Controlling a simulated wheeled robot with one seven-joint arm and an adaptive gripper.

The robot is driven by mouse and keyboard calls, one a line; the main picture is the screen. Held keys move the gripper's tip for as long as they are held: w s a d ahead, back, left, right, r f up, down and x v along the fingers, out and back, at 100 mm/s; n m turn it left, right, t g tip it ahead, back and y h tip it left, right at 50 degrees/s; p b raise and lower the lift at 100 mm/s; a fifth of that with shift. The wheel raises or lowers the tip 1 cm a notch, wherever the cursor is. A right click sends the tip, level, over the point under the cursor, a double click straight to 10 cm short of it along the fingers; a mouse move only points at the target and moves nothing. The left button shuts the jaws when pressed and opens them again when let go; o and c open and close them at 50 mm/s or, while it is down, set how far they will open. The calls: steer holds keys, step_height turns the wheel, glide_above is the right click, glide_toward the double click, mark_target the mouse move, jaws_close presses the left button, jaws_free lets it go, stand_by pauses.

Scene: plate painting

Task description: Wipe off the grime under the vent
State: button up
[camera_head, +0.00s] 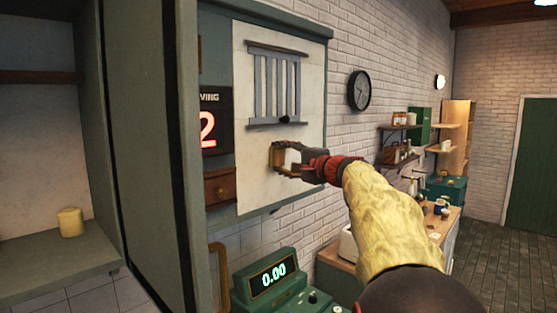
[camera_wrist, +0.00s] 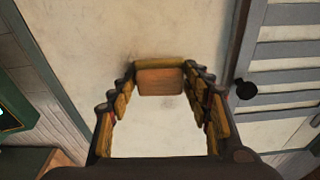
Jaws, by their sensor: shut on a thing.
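The vent (camera_head: 277,88) is a grey grille of upright bars on a pale panel (camera_head: 255,180), with a dark knob on its bottom bar. It also shows at the right of the wrist view (camera_wrist: 285,78). My gripper (camera_head: 283,157) is just below the vent, close against the panel. Its fingers are shut on a pale block with a tan-brown end (camera_wrist: 160,81); the white part (camera_wrist: 160,130) lies between the fingers. Faint dark grime (camera_wrist: 150,66) shows on the panel around the block's end. The panel behind the block is hidden, and I cannot tell if the block touches it.
A small drawer (camera_head: 220,187) and a red number display (camera_head: 208,128) are left of the panel. A green scale (camera_head: 270,283) stands below. A yellow cylinder (camera_head: 70,222) sits on the left shelf. A counter and wall shelves are at the right.

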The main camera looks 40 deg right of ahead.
mark_target(291, 153)
steer(key=shift+w+d+p, duration=0.2)
steer(key=shift+d+p, duration=0.15)
steer(key=shift+d, duration=1.65)
steer(key=shift+w+d+p, duration=0.15)
steer(key=shift+d+p, duration=0.2)
steer(key=shift+d, duration=1.65)
steer(key=shift+s, duration=0.1)
steer(key=shift+s+f+b, duration=0.1)
steer(key=shift+s+b, duration=0.1)
steer(key=shift+b, duration=0.1)
steer(key=shift+s+d+b, duration=0.15)
steer(key=shift+s+b, duration=0.85)
steer(key=shift+s, duration=1.65)
steer(key=s+b, duration=0.1)
steer(key=s, duration=0.2)
steer(key=shift+d, duration=0.15)
steer(key=shift+w+r, duration=0.1)
steer(key=shift+r, duration=0.1)
